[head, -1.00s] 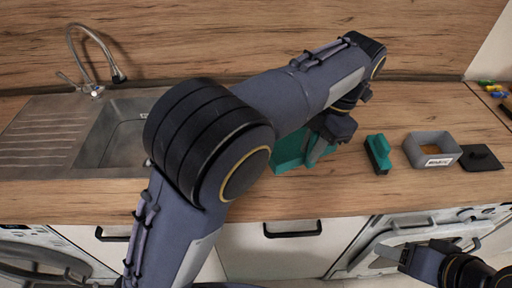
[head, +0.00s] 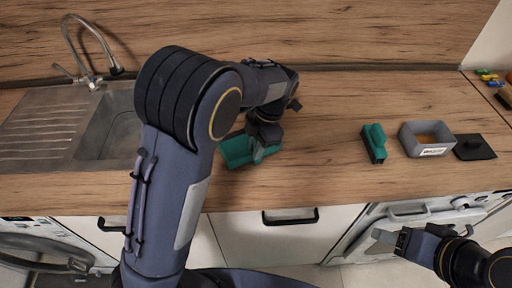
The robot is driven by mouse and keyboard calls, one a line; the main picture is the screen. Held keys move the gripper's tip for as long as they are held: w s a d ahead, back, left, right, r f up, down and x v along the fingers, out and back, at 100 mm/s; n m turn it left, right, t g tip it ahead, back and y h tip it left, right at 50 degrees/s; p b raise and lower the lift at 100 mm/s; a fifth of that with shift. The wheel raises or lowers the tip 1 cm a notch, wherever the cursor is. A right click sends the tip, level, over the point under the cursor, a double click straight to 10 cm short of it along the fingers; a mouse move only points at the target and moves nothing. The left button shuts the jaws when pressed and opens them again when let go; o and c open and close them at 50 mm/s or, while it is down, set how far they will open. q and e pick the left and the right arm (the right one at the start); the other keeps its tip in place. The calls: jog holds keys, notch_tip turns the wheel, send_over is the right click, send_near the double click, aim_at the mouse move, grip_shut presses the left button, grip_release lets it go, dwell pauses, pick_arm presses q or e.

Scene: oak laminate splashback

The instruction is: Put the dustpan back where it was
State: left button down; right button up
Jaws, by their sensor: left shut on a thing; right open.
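The teal dustpan (head: 236,152) is at the counter, just right of the sink, and its open pan faces left. My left gripper (head: 262,150) is shut on its right end. My arm hides part of the scene behind it, and I cannot tell whether the dustpan touches the worktop. My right gripper (head: 392,240) is open and empty, low at the right in front of the cabinet fronts. A teal and black brush (head: 374,143) lies on the worktop right of the dustpan.
A grey open box (head: 408,141) with a label and a dark flat piece (head: 474,148) stand right of the brush. The sink (head: 108,130) with its tap (head: 92,78) is at the left. Worktop between dustpan and brush is clear.

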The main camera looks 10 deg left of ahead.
pick_arm(q)
jog(key=shift+f, duration=0.5)
jog(key=shift+f, duration=0.1)
jog(key=c, duration=1.3)
grip_release()
